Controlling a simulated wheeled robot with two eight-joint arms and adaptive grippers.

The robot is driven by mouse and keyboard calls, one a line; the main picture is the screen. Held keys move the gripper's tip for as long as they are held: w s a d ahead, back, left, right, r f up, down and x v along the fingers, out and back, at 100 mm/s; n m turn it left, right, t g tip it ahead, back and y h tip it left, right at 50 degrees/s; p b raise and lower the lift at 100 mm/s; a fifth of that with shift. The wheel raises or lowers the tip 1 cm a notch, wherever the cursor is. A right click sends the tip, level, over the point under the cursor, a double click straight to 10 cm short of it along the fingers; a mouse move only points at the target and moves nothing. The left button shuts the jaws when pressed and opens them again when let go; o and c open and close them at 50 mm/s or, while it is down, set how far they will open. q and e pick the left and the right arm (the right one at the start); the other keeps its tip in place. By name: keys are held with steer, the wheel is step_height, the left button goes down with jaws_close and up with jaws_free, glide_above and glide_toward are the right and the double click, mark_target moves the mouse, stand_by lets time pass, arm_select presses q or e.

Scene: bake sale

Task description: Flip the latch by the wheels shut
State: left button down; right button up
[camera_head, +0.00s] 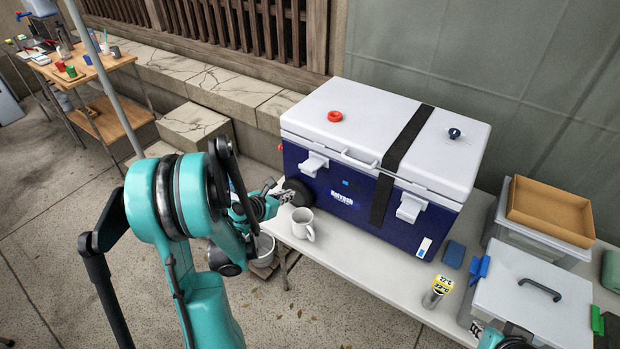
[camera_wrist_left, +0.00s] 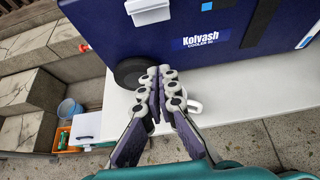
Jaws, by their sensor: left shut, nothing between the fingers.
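The blue cooler (camera_head: 350,195) with a grey-white lid stands on a white table. A black wheel (camera_head: 297,191) is at its lower left end and also shows in the left wrist view (camera_wrist_left: 130,73). The white latch by the wheel (camera_head: 314,163) sticks out from the front below the lid; its lower part shows in the left wrist view (camera_wrist_left: 148,10). A second white latch (camera_head: 410,207) is further right. My left gripper (camera_head: 286,196) is shut and empty, its fingertips (camera_wrist_left: 165,72) in front of the wheel and below the latch. My right gripper (camera_head: 478,328) is mostly cut off at the bottom edge.
A white mug (camera_head: 302,224) stands close beside my left gripper. A thermometer-like cylinder (camera_head: 436,291), a blue block (camera_head: 454,254), a lidded bin (camera_head: 535,300) and a brown tray (camera_head: 550,211) occupy the table's right. A dark strap (camera_head: 381,200) crosses the cooler.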

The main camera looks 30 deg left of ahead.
mark_target(312, 167)
arm_select(q)
steer(key=a+b+x, duration=0.1)
steer(key=b+x, duration=0.2)
steer(key=x, duration=0.7)
steer(key=r, duration=0.2)
steer(key=d+r, duration=0.1)
steer(key=r, duration=0.1)
steer(key=shift+w, duration=0.35)
